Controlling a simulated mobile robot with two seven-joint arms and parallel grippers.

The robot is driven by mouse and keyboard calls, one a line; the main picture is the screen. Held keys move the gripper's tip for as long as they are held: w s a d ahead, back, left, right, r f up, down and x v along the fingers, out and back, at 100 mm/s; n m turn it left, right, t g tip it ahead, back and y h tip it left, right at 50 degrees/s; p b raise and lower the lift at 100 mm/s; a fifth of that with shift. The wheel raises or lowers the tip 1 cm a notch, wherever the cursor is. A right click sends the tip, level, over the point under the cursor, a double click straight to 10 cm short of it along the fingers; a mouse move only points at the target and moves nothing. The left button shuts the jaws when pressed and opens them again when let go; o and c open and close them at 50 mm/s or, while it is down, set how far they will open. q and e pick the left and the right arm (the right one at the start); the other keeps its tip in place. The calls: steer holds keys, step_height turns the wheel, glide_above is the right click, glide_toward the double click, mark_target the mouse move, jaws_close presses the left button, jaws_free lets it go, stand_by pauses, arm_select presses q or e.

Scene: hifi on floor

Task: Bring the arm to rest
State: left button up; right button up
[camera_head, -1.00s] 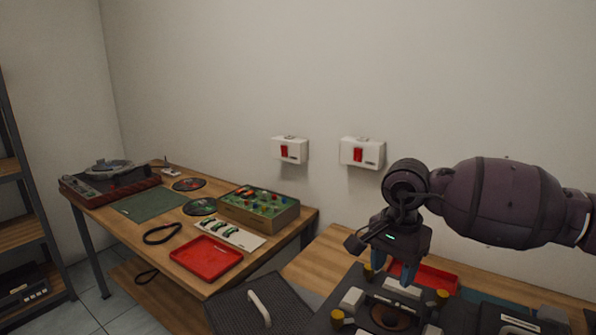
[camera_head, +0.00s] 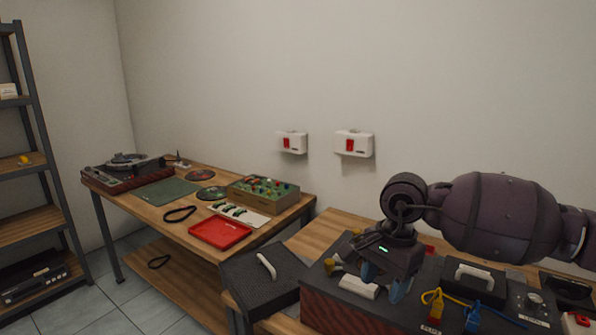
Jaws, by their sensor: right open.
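My right arm comes in from the right, and its gripper (camera_head: 381,286) points down over a hi-fi unit (camera_head: 335,305) on the near right table. Whether the fingertips touch the unit I cannot tell. The wrist and gripper hide part of the unit and of the table behind it. My left gripper is not in view.
A yellow plug (camera_head: 432,308) and a blue plug (camera_head: 472,318) with cables lie at the unit's front right. The left table holds a red tray (camera_head: 220,232), a green-topped box (camera_head: 263,195) and a turntable (camera_head: 127,172).

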steer(key=s+a+f+m+g+y, duration=0.1)
steer(key=s+a+f+m+y, duration=0.2)
steer(key=s+a+m+y, duration=0.35)
steer(key=s+a+f+m+g+y, duration=0.15)
steer(key=s+a+m+y, duration=0.25)
steer(key=a+m+y, duration=0.5)
steer(key=w+d+f+m+t+h, duration=0.1)
steer(key=d+f+m+t+h, duration=0.45)
steer(key=m+t, duration=0.7)
steer(key=d+f+m+t+h, duration=0.2)
steer(key=d+f+m+t, duration=0.55)
steer(key=m, duration=0.95)
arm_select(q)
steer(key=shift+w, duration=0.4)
arm_select(e)
steer(key=s+d+f+m+g+h, duration=0.6)
steer(key=s+d+f+m+h, duration=0.3)
steer(key=s+d+f+m, duration=0.5)
steer(key=shift+s+d+f+m, duration=0.15)
steer(key=shift+s+d+m, duration=0.2)
steer(key=shift+s+m, duration=0.4)
